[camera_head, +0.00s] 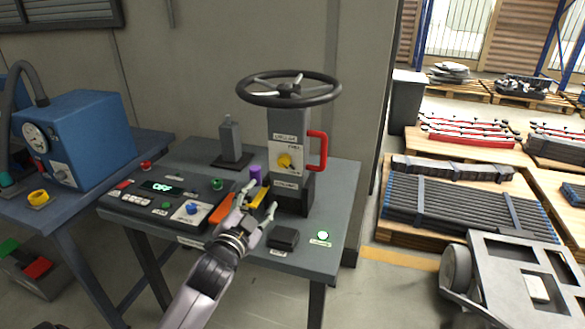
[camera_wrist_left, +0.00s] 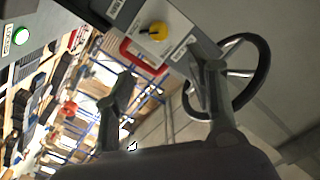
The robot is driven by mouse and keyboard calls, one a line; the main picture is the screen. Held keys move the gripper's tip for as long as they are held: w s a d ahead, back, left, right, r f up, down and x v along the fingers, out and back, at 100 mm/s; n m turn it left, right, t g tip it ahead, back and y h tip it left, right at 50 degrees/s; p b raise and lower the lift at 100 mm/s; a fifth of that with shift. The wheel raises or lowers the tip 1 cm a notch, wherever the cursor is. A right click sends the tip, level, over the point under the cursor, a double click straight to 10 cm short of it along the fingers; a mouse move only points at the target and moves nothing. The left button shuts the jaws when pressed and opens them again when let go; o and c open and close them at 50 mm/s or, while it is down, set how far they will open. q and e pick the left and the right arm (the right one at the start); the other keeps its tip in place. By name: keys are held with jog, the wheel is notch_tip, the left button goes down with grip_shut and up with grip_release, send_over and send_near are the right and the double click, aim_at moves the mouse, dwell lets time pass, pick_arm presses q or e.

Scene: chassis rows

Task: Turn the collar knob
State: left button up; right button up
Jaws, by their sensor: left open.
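The yellow knob (camera_head: 285,160) sits on the front face of a grey column (camera_head: 283,125) under a large handwheel (camera_head: 290,88). A red handle (camera_head: 318,151) stands out from the column's right side. In the left wrist view, the yellow knob (camera_wrist_left: 158,31) shows at the top on a light plate, beside the red handle (camera_wrist_left: 140,62). My left gripper (camera_head: 260,198) is open, in front of and below the knob, apart from it. Its two spread fingers also show in the left wrist view (camera_wrist_left: 168,80), with nothing gripped between them. My right gripper is not in view.
A control panel (camera_head: 165,193) with a lit display lies left of my gripper. A purple cylinder (camera_head: 255,173) and an orange piece (camera_head: 221,208) are close to the fingers. A dark block (camera_head: 284,238) and a green-lit button (camera_head: 323,236) lie at the table's right front.

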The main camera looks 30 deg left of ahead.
aim_at(283, 164)
pick_arm(q)
jog(key=p+x, duration=0.1)
jog(key=x, duration=1.6)
jog(key=shift+f+p, duration=0.1)
jog(key=shift+p, duration=0.25)
jog(key=shift+s, duration=0.1)
jog(key=shift+c, duration=0.5)
jog(key=c, duration=1)
